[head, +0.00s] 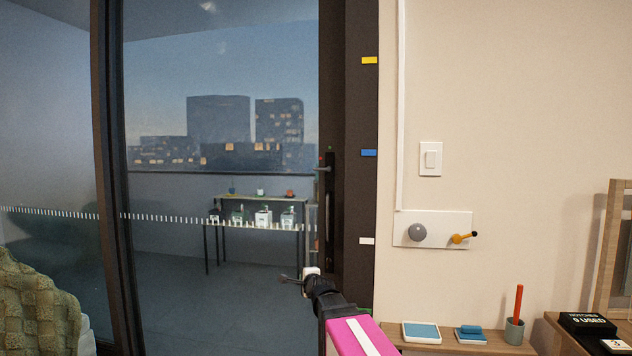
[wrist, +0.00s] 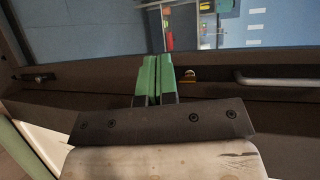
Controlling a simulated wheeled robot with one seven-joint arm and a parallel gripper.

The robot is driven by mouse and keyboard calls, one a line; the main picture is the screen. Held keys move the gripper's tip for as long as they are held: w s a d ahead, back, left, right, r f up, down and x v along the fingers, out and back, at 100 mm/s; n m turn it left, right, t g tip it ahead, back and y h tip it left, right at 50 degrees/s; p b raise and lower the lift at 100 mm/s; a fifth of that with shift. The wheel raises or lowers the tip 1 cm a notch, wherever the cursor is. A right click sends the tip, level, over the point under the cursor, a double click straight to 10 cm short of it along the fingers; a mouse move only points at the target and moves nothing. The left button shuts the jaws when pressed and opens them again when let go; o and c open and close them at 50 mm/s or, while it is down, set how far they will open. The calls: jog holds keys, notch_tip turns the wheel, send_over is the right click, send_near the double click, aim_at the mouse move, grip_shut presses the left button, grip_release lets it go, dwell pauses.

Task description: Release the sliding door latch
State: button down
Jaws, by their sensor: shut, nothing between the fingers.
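The sliding door (head: 222,120) is glass in a dark frame. My gripper (head: 288,278) is low in front of the door, below the handle and well below the lever. In the wrist view its green fingers (wrist: 155,78) are together and empty. They are beside a small brass piece (wrist: 187,77); contact cannot be told. The bar handle also shows there (wrist: 280,81). A dark fitting (wrist: 36,76) is at the left.
Right of the door, the wall carries a switch (head: 430,158) and a white panel (head: 460,229) with knobs. A low wooden shelf (head: 455,346) with small items stands lower right. A textured chair (head: 36,300) is at lower left. A table (head: 250,226) stands beyond the glass.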

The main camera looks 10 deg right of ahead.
aim_at(317, 169)
notch_tip(317, 169, up, 28)
jog(key=d+m+t+h, duration=0.1)
jog(key=m+t+h, duration=0.7)
jog(key=m, duration=1.5)
jog(key=h, duration=0.2)
jog(key=shift+w+d+r+h, duration=0.2)
jog(key=shift+w+d+h, duration=0.1)
jog(key=shift+w+d, duration=0.1)
jog(key=shift+w, duration=0.1)
jog(key=x, duration=1.3)
jog(key=shift+w+r, duration=0.2)
jog(key=shift+r, duration=0.25)
